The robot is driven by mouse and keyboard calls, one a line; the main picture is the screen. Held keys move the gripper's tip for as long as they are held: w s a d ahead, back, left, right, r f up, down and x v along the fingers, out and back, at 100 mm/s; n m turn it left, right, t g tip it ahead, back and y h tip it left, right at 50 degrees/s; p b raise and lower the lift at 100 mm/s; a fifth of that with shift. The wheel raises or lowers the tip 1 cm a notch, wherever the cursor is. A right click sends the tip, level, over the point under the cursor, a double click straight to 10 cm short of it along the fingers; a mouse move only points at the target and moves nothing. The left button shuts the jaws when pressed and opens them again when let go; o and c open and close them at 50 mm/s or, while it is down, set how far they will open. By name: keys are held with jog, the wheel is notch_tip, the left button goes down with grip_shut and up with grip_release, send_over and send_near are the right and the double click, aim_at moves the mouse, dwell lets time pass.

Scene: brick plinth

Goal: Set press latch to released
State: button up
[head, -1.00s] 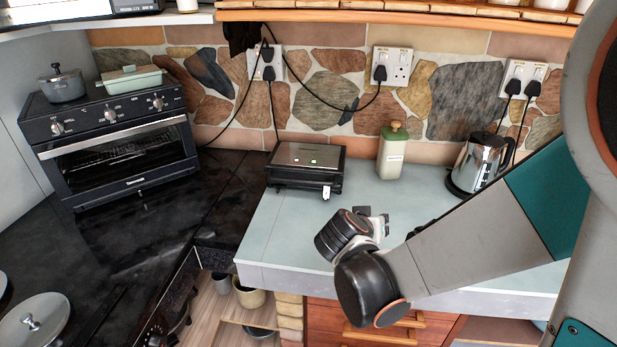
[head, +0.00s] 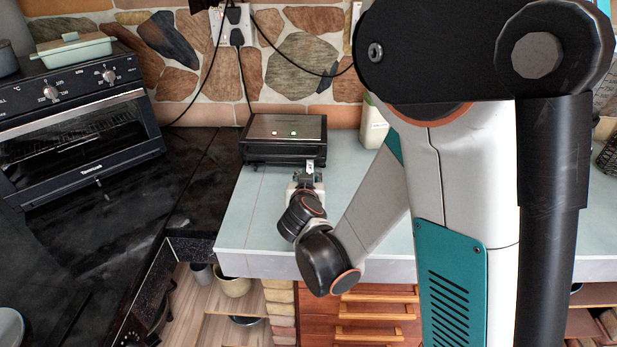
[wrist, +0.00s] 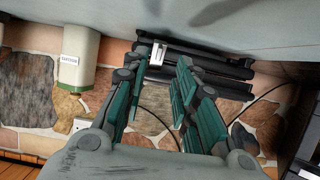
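In the wrist view the latch (wrist: 158,54) shows as a pale tab against the black press (wrist: 215,68). My gripper (head: 306,179) is right in front of the latch. In the wrist view my gripper (wrist: 163,60) is open, with the latch between its teal fingertips, close to the left one. Contact cannot be told.
A toaster oven (head: 75,125) stands at the left on the dark worktop. Black cables (head: 243,80) hang from the wall socket behind. The pale counter (head: 250,215) is clear left of my gripper.

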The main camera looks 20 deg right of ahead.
aim_at(310, 172)
jog(key=b+x, duration=0.1)
jog(key=x, duration=0.6)
jog(key=shift+b, duration=0.3)
jog(key=shift+c, duration=0.6)
grip_shut()
